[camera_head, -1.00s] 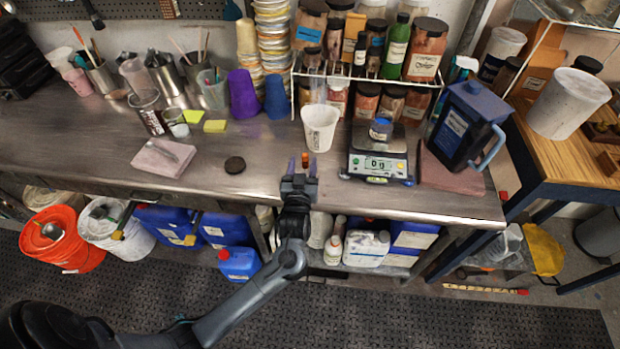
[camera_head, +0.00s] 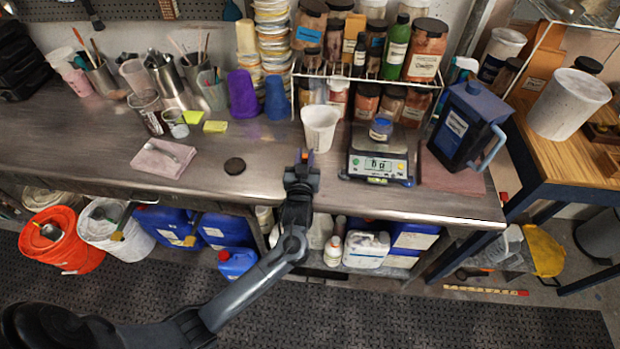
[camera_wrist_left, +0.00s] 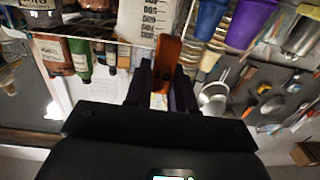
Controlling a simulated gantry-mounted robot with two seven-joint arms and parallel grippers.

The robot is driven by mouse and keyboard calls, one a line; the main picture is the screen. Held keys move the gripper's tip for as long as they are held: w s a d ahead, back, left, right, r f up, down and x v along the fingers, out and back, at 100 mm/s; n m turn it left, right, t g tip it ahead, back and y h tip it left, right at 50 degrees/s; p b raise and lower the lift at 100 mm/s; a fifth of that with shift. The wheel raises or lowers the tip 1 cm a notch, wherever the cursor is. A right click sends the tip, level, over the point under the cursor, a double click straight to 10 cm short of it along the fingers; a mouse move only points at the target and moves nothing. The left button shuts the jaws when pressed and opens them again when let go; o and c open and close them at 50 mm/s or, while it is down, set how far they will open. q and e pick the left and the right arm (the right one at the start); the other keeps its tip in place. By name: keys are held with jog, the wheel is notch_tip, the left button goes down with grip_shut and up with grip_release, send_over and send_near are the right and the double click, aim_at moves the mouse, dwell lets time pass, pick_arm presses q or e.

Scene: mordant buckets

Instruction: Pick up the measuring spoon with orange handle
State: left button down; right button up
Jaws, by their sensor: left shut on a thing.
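My left gripper (camera_head: 303,163) is shut on the measuring spoon's orange handle (camera_wrist_left: 168,62), near the front edge of the steel table. In the left wrist view the orange handle stands up between the two dark fingers (camera_wrist_left: 162,88). In the head view only a small bit of orange shows at the fingertips. The spoon's bowl cannot be made out in either view. My right gripper is not in view.
A white cup (camera_head: 320,128) stands just beyond the gripper. A scale (camera_head: 378,160) with a small blue-labelled jar is to its right, then a dark blue pitcher (camera_head: 465,125). The tabletop between is clear.

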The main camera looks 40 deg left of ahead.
pick_arm(q)
jog(key=shift+r, duration=0.15)
notch_tip(320, 180, up, 4)
jog(key=shift+f+p, duration=0.1)
jog(key=shift+p, duration=0.2)
jog(key=d+r, duration=0.7)
jog(key=d, duration=0.4)
jog(key=shift+d+p, duration=0.35)
dwell(1.0)
jog(key=shift+w, duration=0.1)
